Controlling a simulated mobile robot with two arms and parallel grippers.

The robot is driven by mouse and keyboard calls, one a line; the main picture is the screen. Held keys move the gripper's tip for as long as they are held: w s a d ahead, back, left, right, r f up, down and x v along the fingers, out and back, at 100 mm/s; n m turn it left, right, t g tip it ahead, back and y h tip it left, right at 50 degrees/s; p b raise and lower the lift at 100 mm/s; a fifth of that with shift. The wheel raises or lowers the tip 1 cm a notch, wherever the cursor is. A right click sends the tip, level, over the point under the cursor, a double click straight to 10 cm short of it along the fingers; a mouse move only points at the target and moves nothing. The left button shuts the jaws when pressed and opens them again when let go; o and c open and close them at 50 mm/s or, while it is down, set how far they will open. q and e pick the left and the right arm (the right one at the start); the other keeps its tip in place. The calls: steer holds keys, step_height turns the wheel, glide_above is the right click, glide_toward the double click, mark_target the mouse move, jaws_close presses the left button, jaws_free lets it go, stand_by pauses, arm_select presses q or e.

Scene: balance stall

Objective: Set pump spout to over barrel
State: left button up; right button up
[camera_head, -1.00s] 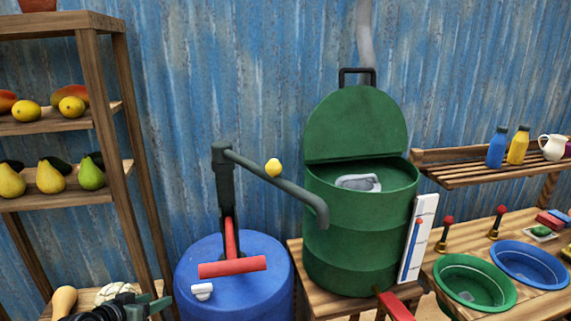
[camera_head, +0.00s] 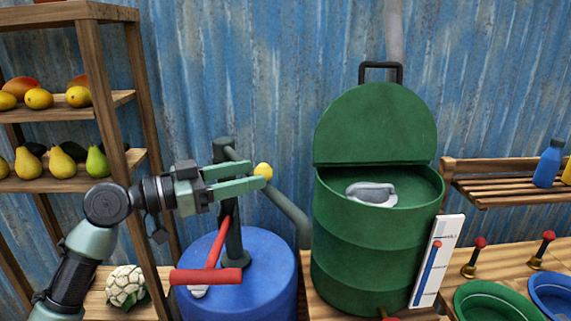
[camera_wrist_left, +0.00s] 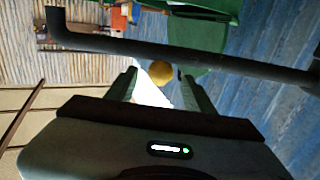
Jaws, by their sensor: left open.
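The pump (camera_head: 233,235) stands on the blue barrel (camera_head: 262,285), with a red T-shaped handle (camera_head: 206,276) in front. Its dark grey spout pipe (camera_head: 288,208) slopes right and bends down at its end, in the gap beside the green barrel (camera_head: 370,235). A yellow knob (camera_head: 263,171) sits on the pipe. My left gripper (camera_head: 259,176) is open with its fingertips close to the knob; in the left wrist view the knob (camera_wrist_left: 160,72) shows between the fingertips (camera_wrist_left: 158,78), with the pipe crossing beyond. I cannot tell whether they touch. My right gripper is out of view.
The green barrel's lid (camera_head: 375,125) stands raised, and a grey object (camera_head: 371,194) lies in its top. A white gauge board (camera_head: 437,262) leans at its right. A wooden fruit shelf (camera_head: 120,100) stands left, and a slatted shelf (camera_head: 490,195) right.

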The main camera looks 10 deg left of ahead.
mark_target(264, 165)
arm_select(q)
steer(key=shift+w+d+r+p, duration=0.3)
steer(key=shift+w+d+p, duration=0.45)
steer(key=shift+d, duration=0.15)
steer(key=shift+p+x, duration=0.3)
steer(key=shift+x, duration=0.65)
steer(key=shift+w+d+f+p, duration=0.3)
steer(key=shift+w+d, duration=0.3)
steer(key=shift+d, duration=0.3)
steer(key=c, duration=1)
jaws_close()
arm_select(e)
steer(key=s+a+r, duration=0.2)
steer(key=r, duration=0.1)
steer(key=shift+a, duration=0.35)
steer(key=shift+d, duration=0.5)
